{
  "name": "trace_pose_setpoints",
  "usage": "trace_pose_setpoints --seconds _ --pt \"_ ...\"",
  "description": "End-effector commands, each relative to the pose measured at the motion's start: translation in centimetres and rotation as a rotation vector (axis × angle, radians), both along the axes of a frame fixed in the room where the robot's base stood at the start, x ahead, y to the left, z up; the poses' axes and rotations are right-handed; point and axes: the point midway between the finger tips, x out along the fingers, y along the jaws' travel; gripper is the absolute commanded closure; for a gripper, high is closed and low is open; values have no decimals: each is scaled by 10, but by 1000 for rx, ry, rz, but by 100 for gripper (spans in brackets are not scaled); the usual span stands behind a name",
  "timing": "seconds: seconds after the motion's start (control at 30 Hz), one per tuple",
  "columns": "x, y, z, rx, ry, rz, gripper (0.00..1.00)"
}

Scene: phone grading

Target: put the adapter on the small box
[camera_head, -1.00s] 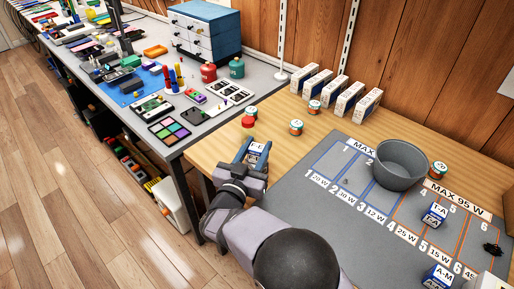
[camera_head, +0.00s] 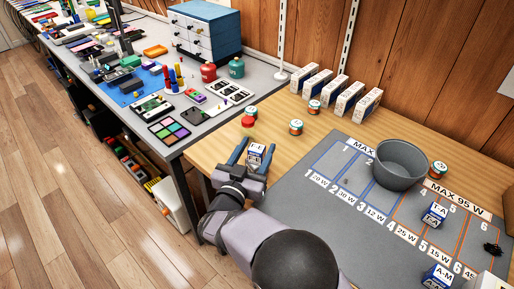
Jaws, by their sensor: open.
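A small white and blue box with dark lettering (camera_head: 256,153) is at the left end of the wooden table, between the spread fingers of my gripper (camera_head: 252,149). My gripper is open, with a gap showing beside the box. Similar small boxes stand on the grey mat at the right, one marked T-A (camera_head: 434,214) and one marked A-M (camera_head: 437,277). A small black object (camera_head: 492,249), possibly the adapter, lies on the mat at the right; its details are too small to tell.
A grey bowl (camera_head: 401,166) stands on the marked grey mat (camera_head: 290,205). Several tall white boxes (camera_head: 347,98) line the back. Small round tins, one of them here (camera_head: 296,127), stand behind my gripper. A cluttered grey workbench (camera_head: 190,128) is at the left.

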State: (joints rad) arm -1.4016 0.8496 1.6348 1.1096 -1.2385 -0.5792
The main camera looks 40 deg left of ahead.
Motion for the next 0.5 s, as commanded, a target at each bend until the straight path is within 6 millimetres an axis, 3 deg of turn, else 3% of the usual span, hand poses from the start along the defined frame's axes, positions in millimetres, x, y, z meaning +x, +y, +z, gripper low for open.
trace_pose_setpoints --seconds 0.5 --pt "-79 -32 0 0 -1 4 47"
